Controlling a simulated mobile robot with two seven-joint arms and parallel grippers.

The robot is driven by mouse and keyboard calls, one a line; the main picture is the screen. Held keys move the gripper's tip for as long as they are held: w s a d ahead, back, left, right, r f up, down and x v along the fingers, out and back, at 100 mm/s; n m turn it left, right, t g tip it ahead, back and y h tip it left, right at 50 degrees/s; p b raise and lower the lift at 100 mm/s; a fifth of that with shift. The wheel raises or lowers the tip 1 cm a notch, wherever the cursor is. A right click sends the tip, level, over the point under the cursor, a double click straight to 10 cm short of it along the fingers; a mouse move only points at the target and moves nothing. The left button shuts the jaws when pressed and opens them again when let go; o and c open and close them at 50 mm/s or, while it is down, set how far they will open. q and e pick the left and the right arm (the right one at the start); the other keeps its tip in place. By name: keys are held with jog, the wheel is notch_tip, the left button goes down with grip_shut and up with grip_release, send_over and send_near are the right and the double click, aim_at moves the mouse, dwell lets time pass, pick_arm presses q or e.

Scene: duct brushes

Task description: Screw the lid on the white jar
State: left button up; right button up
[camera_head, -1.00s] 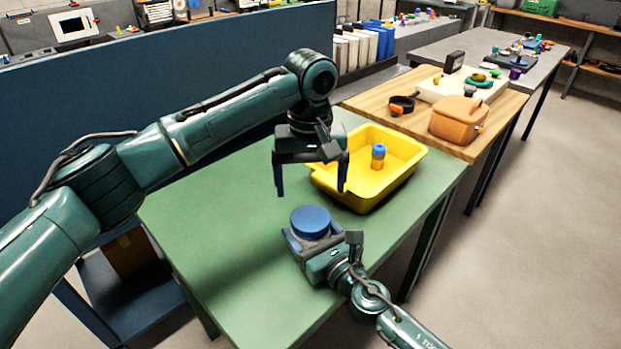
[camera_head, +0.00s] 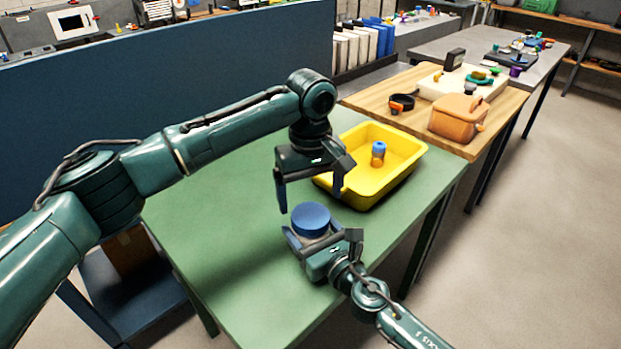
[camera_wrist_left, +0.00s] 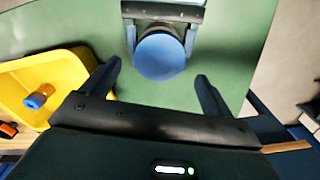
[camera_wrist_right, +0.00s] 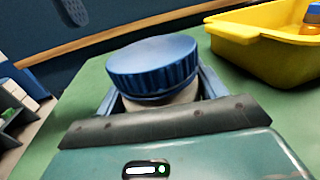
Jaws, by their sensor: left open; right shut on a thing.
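The blue ribbed lid (camera_wrist_right: 153,66) sits on top of the white jar (camera_wrist_right: 162,98), of which only a strip shows below the lid in the right wrist view. The lid also shows in the head view (camera_head: 311,219) and in the left wrist view (camera_wrist_left: 160,56). My right gripper (camera_head: 318,241) is shut around the jar's body on the green table. My left gripper (camera_head: 312,199) is open and empty, above the lid and slightly behind it. In the left wrist view its two fingers (camera_wrist_left: 160,82) are apart, with the lid ahead between them. Whether the lid is threaded tight cannot be told.
A yellow bin (camera_head: 370,192) with a small blue-topped orange item (camera_head: 378,153) stands behind the jar on the green table (camera_head: 215,235). A wooden table (camera_head: 505,105) with an orange case (camera_head: 458,117) is beyond. The table's left part is clear.

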aim_at(311, 215)
pick_arm(q)
jog(key=shift+f, duration=2.25)
